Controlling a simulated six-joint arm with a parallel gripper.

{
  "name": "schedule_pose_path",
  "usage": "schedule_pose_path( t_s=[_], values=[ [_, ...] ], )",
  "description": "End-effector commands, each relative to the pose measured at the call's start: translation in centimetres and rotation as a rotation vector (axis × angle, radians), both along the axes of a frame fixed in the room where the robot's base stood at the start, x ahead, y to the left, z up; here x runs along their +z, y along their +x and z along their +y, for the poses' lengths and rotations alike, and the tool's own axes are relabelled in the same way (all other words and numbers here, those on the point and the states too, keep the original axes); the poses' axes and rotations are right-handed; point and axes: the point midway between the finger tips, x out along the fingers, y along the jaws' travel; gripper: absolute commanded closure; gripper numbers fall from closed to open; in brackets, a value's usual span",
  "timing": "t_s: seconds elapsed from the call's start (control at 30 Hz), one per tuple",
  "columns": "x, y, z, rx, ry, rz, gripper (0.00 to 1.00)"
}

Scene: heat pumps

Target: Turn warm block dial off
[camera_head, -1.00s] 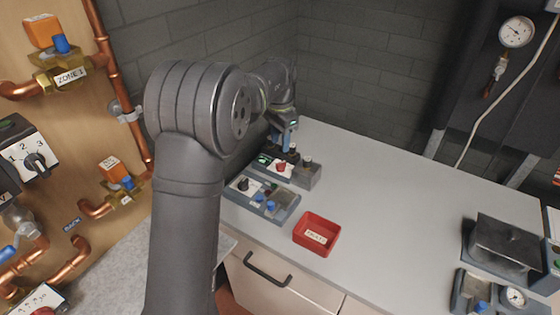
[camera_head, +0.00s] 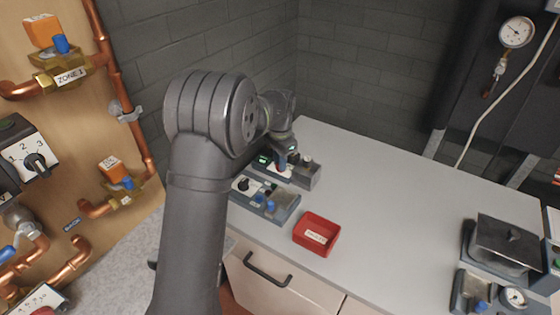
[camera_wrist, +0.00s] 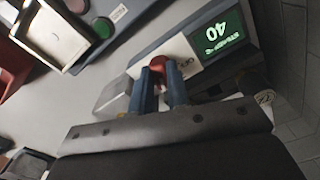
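The warm block (camera_head: 300,176) is a grey unit at the back left of the bench. Its green-lit display (camera_wrist: 215,40) shows 40 and smaller text, upside down in the wrist view. Its red dial (camera_wrist: 158,64) sits on a white plate beside the display. My gripper (camera_wrist: 159,74) points at the dial, with its two blue fingers apart, one on each side of the red knob. I cannot tell whether the fingertips touch it. In the head view my gripper (camera_head: 282,164) is over the block and mostly hides the dial.
A grey control unit (camera_head: 284,206) with a black knob and blue buttons stands in front of the block. A red tray (camera_head: 328,229) is to its right. The middle of the bench (camera_head: 400,205) is clear.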

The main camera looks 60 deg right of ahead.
Motion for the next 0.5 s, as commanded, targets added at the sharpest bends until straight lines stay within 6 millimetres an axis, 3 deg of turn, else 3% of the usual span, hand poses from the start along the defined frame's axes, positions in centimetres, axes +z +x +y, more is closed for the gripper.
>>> schedule_pose_path(
  t_s=[0.5],
  values=[
    [0.02,-0.07,0.03,0.083,0.002,0.000,1.00]
  ],
)
